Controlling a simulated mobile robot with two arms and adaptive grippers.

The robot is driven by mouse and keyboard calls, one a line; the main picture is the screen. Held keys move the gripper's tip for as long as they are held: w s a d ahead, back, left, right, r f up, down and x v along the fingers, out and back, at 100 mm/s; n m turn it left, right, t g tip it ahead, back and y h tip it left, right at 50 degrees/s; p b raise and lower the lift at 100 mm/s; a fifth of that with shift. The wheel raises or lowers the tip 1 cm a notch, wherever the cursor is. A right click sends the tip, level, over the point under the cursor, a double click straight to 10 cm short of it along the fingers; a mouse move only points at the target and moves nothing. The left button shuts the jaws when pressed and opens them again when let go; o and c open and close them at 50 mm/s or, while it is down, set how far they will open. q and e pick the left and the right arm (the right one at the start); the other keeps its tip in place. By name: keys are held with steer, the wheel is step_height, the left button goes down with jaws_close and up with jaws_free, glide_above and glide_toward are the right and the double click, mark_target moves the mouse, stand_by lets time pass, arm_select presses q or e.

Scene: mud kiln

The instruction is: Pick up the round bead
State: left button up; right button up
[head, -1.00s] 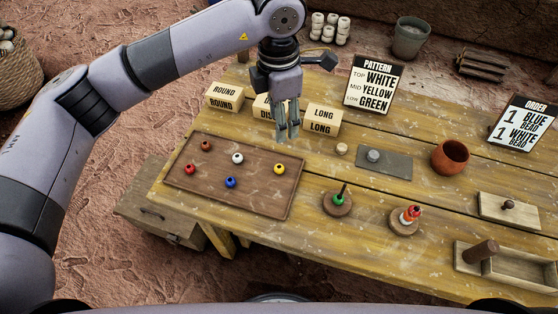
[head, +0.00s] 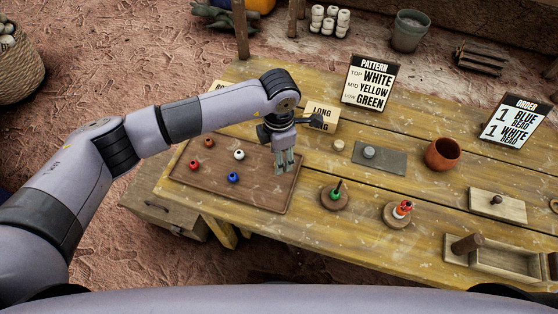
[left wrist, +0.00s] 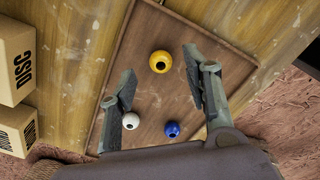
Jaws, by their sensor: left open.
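My left gripper (head: 285,165) is open and empty above the right part of the brown tray (head: 262,197). In the left wrist view, a round yellow bead (left wrist: 160,62) lies on the tray (left wrist: 150,25), ahead of and between the spread fingers (left wrist: 160,88). The arm hides this bead in the head view. A white bead (head: 239,155), a blue bead (head: 233,177), a red bead (head: 194,165) and a brown bead (head: 208,142) lie left of the gripper. The white bead (left wrist: 131,121) and blue bead (left wrist: 173,129) also show in the left wrist view. My right gripper is out of view.
Labelled blocks, one marked LONG (head: 320,110), stand behind the tray. A grey pad (head: 385,163), clay pot (head: 443,154) and wooden trough (head: 505,262) are farther right.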

arm_select(q)
steer(key=shift+f, duration=1.45)
steer(key=shift+c, duration=0.4)
steer(key=c, duration=0.8)
